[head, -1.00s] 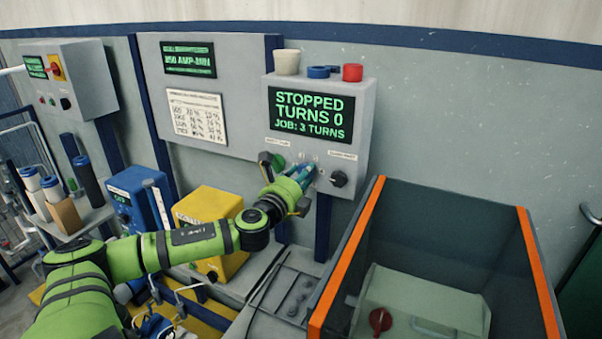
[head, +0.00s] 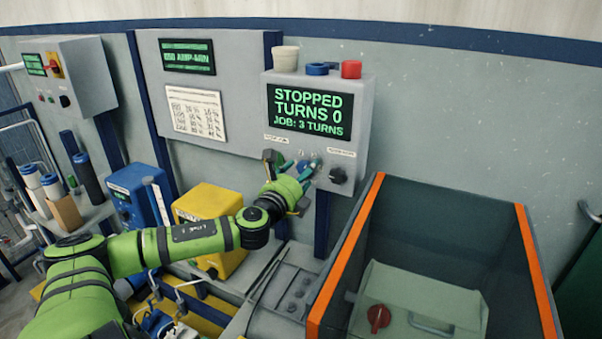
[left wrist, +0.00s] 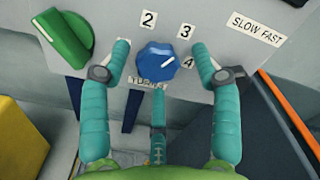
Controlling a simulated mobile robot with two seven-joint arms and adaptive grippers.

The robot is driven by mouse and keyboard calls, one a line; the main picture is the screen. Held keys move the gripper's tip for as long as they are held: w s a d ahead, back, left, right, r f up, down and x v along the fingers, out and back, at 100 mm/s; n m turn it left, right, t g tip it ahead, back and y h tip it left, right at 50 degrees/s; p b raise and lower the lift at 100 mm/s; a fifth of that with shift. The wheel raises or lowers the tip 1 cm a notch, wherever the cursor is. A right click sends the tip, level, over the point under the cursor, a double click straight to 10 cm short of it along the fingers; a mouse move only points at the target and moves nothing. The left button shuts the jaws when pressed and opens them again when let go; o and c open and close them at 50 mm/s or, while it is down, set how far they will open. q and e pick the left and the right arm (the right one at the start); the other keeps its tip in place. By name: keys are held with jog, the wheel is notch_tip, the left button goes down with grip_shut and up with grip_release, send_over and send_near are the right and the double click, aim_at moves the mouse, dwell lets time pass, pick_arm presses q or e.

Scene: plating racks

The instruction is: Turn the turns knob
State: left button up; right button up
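The turns knob is a blue round knob with a white pointer line. In the left wrist view the blue knob (left wrist: 157,61) sits on the grey panel among labels 2, 3 and 4, with a partly covered TURNS label below. Its pointer line leans toward the 3 and 4 side. My left gripper (left wrist: 161,62) is open, with one teal finger on each side of the knob and a third below it; gaps show at both sides. In the head view my left gripper (head: 303,171) is at the control box, partly hiding the knob. My right gripper is not in view.
The control box screen (head: 310,110) reads STOPPED, TURNS 0, JOB: 3 TURNS. A green knob (left wrist: 64,38) is close left of the fingers, and a black knob (head: 338,175) is to the right. An orange-edged dark bin (head: 460,200) stands at lower right.

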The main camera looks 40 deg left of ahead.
pick_arm(q)
jog(key=shift+s, duration=0.1)
jog(key=shift+s+f, duration=0.1)
jog(key=shift+s, duration=0.35)
jog(key=v, duration=1.1)
jog(key=shift+d, duration=0.2)
